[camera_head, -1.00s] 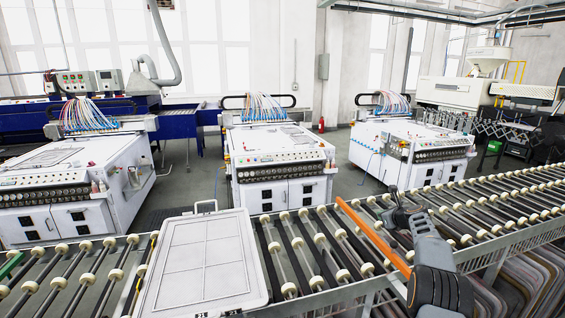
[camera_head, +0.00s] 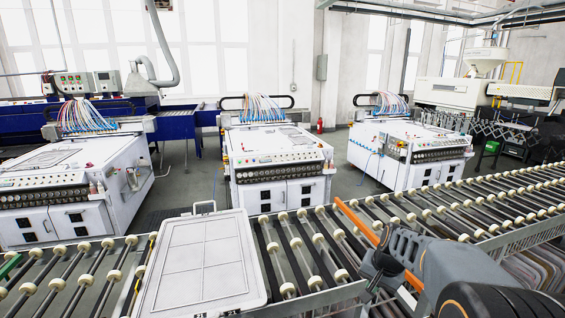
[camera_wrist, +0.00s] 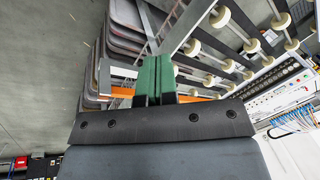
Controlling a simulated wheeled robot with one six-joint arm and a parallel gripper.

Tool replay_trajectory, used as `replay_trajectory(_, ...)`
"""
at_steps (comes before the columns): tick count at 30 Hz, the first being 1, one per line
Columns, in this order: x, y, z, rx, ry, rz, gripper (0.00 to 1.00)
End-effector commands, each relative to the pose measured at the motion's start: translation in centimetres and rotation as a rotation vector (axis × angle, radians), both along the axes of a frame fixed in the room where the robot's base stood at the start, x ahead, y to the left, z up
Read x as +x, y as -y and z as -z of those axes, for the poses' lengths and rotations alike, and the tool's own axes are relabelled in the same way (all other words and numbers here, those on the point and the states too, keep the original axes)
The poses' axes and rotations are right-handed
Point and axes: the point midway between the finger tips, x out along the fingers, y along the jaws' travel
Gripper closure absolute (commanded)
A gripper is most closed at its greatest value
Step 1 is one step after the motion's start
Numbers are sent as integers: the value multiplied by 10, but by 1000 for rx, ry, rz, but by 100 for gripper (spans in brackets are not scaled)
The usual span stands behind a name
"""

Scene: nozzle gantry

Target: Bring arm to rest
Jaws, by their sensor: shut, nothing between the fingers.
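My gripper (camera_wrist: 153,78) shows in the wrist view as two green fingers pressed together, with nothing between them. It is above the floor at the side of the roller conveyor (camera_wrist: 230,45), and an orange bar (camera_wrist: 125,93) passes behind the fingers. In the head view my arm (camera_head: 420,260) is folded low at the right, in front of the conveyor (camera_head: 330,250). The fingers cannot be made out there.
A white framed panel (camera_head: 205,262) with a handle lies on the conveyor. The orange bar (camera_head: 357,222) runs close beside my arm. Stacked panels (camera_wrist: 120,45) stand by the conveyor. Several white machines (camera_head: 278,165) with hoses stand behind it, with grey floor between them.

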Motion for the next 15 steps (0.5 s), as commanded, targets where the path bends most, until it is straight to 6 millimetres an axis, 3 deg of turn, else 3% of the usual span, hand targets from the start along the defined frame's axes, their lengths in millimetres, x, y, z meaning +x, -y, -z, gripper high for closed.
replay_trajectory(1,-28,-11,-9,-46,4,-94,100)
replay_trajectory(3,-63,-22,-15,-109,5,-215,100)
replay_trajectory(6,-105,-34,-21,-182,18,-338,100)
replay_trajectory(10,-144,-45,-27,-243,57,-412,100)
replay_trajectory(15,-166,-56,-41,-278,146,-455,100)
